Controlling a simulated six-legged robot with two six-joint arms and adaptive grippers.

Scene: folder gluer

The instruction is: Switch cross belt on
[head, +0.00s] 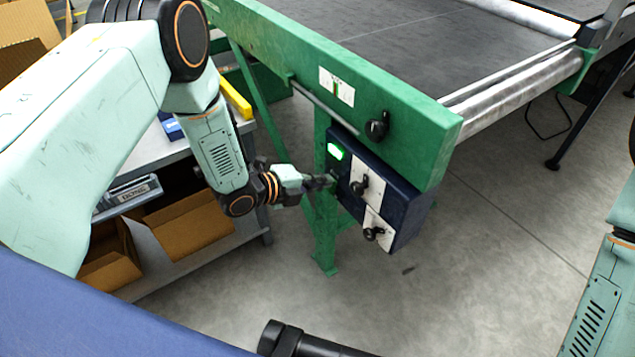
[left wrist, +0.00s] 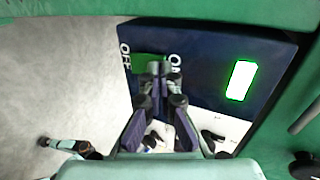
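The dark blue control box (head: 408,205) hangs under the green conveyor side rail. In the left wrist view, its face (left wrist: 205,50) carries OFF and ON lettering with a green switch (left wrist: 146,60) between them. A bright green lit window (left wrist: 241,80) sits beyond ON; it also glows in the head view (head: 335,151). My left gripper (head: 328,181) is at the box's left edge. In the left wrist view its fingertips (left wrist: 163,70) are together, empty, in front of the switch and partly hiding it. I cannot tell whether they touch it. My right gripper is out of view.
Black knobs on white plates (head: 361,187) (head: 373,233) stick out of the box close to my left gripper. Another black knob (head: 377,127) is on the green rail (head: 415,125) above. A bench with cardboard boxes (head: 185,222) stands at left.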

